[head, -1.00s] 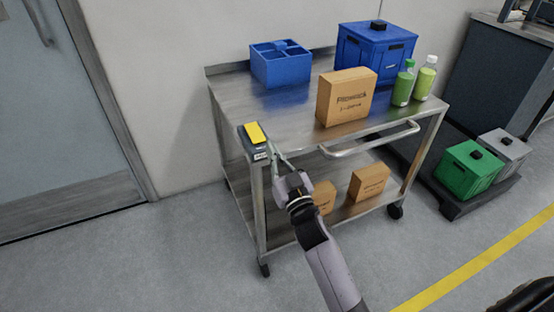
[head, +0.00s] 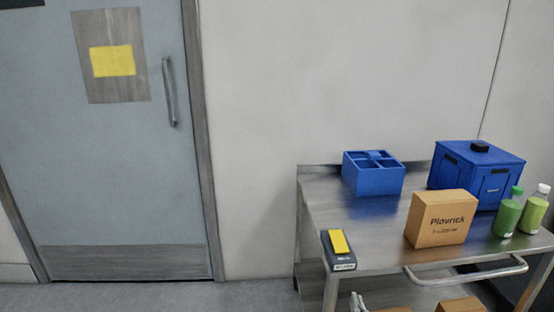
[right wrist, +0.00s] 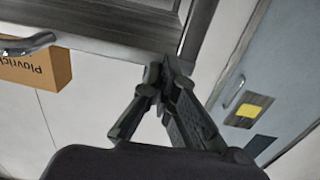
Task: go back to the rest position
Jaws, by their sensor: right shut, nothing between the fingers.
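The tips of my right gripper (head: 358,301) show at the bottom edge of the head view, in front of the steel trolley (head: 385,232) and below its top. In the right wrist view the fingers of my right gripper (right wrist: 160,78) are together, with nothing held between them. The rest of my right arm is out of the head view. My left gripper is in neither view.
On the trolley are a dark device with a yellow top (head: 340,245), a blue divided bin (head: 373,180), a blue lidded box (head: 470,180), a carton (head: 440,218) and two green bottles (head: 508,215). A door (head: 110,180) stands left; floor (head: 190,297) before it looks clear.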

